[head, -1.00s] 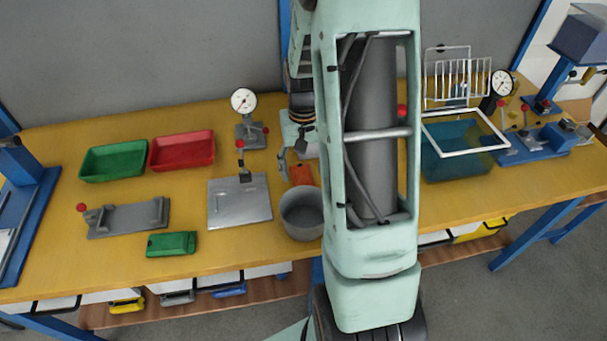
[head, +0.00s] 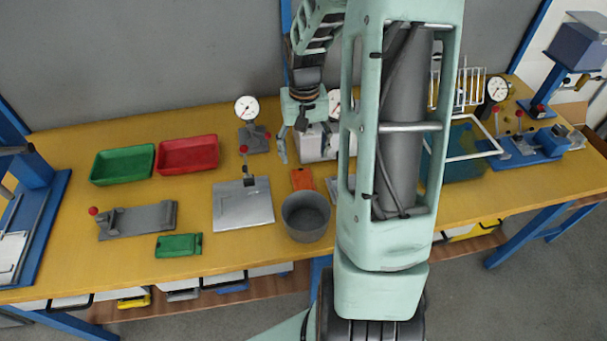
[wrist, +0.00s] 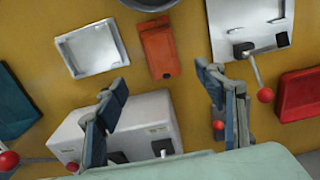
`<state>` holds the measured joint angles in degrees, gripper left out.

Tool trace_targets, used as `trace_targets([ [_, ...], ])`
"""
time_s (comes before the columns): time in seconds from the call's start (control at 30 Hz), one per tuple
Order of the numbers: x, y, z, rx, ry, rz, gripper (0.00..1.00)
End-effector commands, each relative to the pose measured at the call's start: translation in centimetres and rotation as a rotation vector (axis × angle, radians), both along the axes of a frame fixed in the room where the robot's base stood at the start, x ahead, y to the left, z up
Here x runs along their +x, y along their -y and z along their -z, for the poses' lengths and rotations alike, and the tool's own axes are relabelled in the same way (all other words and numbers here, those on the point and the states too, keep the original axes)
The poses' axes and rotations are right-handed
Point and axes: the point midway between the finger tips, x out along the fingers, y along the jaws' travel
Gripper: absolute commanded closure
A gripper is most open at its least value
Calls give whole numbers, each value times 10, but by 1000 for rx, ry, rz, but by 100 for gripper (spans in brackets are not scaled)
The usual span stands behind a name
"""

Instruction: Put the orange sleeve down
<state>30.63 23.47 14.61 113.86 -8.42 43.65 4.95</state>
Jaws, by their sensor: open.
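The orange sleeve (head: 303,179) lies flat on the yellow bench, just behind the grey round bin. It also shows in the wrist view (wrist: 160,52), top centre, with a dark spot near one end. My gripper (head: 293,141) is open and empty, raised above the bench behind the sleeve. In the wrist view my gripper's two fingers (wrist: 161,78) stand wide apart, with the sleeve lying on the bench beyond their tips, touched by neither.
The grey bin (head: 307,217) stands close in front of the sleeve. A metal plate with a clamp (head: 243,204) lies to its left. A white box (wrist: 118,128) stands behind it. A pale square tray (wrist: 92,48) lies beside it. Green (head: 122,165) and red (head: 188,155) trays sit farther left.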

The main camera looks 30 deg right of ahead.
Motion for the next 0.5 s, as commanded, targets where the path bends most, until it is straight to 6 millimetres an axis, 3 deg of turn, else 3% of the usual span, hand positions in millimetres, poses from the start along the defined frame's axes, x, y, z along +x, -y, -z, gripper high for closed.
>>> trace_targets([
  [0.2,-1,-1,36,3,-3,-1,36],
  [0.5,0,-1,61,2,-2,-2,36],
])
